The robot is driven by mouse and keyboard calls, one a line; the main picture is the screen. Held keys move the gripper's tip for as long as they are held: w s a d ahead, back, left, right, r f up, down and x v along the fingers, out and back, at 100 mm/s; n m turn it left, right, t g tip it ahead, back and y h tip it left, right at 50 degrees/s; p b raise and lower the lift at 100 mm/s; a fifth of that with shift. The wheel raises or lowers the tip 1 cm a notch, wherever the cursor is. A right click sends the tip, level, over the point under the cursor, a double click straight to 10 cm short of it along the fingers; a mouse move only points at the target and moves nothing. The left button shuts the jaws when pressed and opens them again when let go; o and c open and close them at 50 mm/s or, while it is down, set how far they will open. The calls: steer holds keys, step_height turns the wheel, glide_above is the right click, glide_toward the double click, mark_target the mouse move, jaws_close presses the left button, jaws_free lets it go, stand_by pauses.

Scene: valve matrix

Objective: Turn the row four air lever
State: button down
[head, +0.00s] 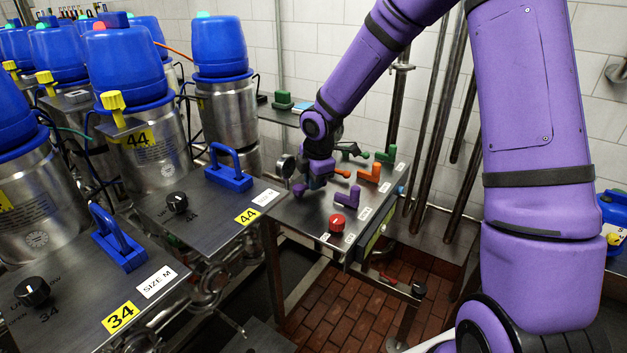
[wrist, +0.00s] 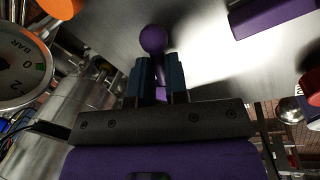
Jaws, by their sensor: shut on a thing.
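A steel panel (head: 312,215) carries lever handles in green, orange and purple, with small labels too small to read. My gripper (head: 309,186) is low over the panel's left side. In the wrist view its two dark blue fingers (wrist: 157,80) are closed around the stem of a purple ball-ended lever (wrist: 153,40). The ball shows just beyond the fingertips; the lower stem is partly hidden between the fingers. A separate purple handle (head: 348,196) stands to the right on the panel and is apart from my gripper. I cannot read which row the held lever belongs to.
A red knob (head: 337,223) sits at the panel's near end. Orange (head: 370,172) and green (head: 386,155) handles stand farther back. A pressure gauge (head: 285,166) is close to my gripper's left. Steel tables with blue handles (head: 229,168) lie to the left.

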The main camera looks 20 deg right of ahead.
steer(key=c, duration=1.1)
jaws_free()
steer(key=shift+d+f, duration=0.1)
steer(key=shift+d, duration=0.4)
steer(key=shift+a, duration=0.15)
steer(key=shift+r, duration=0.4)
steer(key=r, duration=0.3)
steer(key=s+r, duration=0.1)
steer(key=r, duration=0.2)
steer(key=s+r, duration=0.1)
steer(key=r, duration=0.3)
